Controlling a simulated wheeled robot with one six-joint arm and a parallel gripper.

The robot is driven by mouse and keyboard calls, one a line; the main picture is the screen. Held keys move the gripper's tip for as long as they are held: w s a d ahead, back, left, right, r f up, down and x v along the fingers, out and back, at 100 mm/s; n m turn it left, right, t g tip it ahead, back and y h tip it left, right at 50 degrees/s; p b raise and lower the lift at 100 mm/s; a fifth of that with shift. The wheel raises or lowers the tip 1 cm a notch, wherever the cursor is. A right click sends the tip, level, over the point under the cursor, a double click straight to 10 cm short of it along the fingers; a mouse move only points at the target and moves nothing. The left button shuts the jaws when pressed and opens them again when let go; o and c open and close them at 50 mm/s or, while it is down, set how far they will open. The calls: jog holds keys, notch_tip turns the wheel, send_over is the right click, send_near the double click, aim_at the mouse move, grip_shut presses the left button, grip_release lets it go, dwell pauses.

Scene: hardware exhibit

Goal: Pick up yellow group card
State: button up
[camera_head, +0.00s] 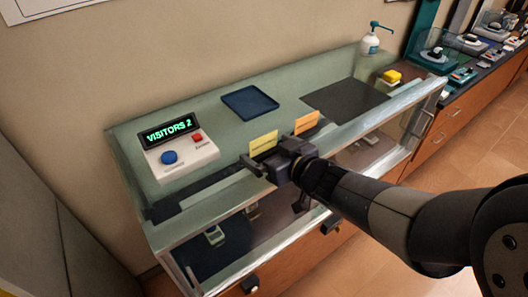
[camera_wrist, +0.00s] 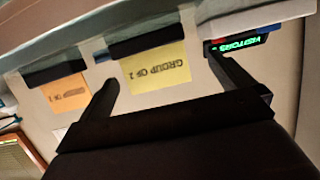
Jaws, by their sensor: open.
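The yellow group card (camera_head: 263,143) stands on the glass display counter, just behind my gripper. In the wrist view the yellow card (camera_wrist: 155,74) reads "GROUP OF 2" and appears upside down, with its edge at a dark holder (camera_wrist: 146,43). My gripper (camera_head: 267,164) is open, and in the wrist view its two fingers (camera_wrist: 165,75) reach to either side of the card without visibly touching it. An orange card (camera_head: 307,122) stands to the right of the yellow one; it also shows in the wrist view (camera_wrist: 66,92).
A white counter box (camera_head: 182,155) with a "VISITORS 2" display, a blue button and a red button stands left. A navy tray (camera_head: 250,102) and a dark mat (camera_head: 345,100) lie behind. A pump bottle (camera_head: 371,42) and a yellow block (camera_head: 392,75) are at the far right.

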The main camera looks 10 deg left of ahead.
aim_at(264, 144)
jog(key=shift+w+d+x, duration=0.1)
jog(key=shift+x, duration=1.3)
jog(key=shift+w+d+x, duration=0.15)
jog(key=shift+x, duration=1.2)
jog(key=shift+c, duration=0.6)
jog(key=c, duration=0.9)
jog(key=shift+c, duration=0.2)
